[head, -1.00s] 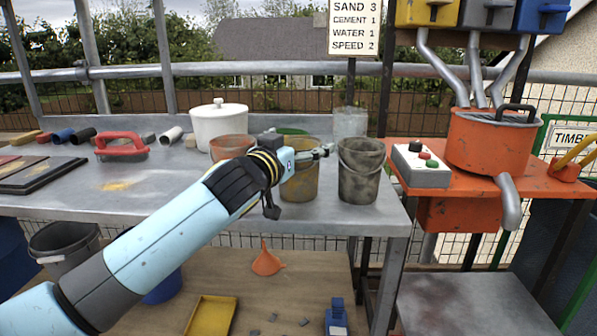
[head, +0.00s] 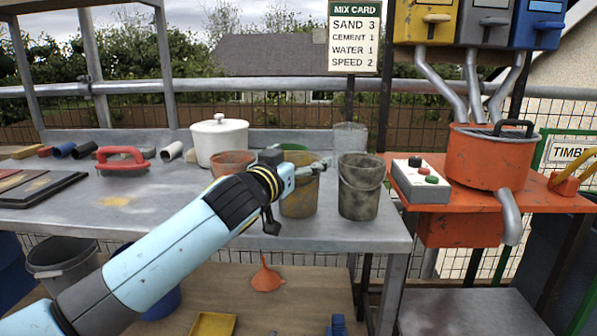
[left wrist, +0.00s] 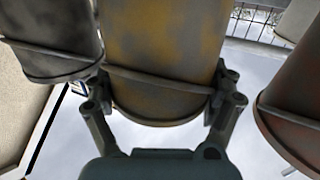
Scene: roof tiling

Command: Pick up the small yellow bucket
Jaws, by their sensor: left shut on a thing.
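The small yellow bucket (head: 300,198), worn and stained, stands upright on the grey metal table. My left gripper (head: 300,168) is at its upper part, and my arm hides part of its left side. In the left wrist view the yellow bucket (left wrist: 165,60) fills the middle, with the two fingers of my left gripper (left wrist: 165,95) on either side, shut on it. My right gripper is in neither view.
A clear container (head: 350,137) is behind. The orange mixer (head: 490,158) and button box (head: 421,180) are further right. The grey table (head: 180,220) is clear in front.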

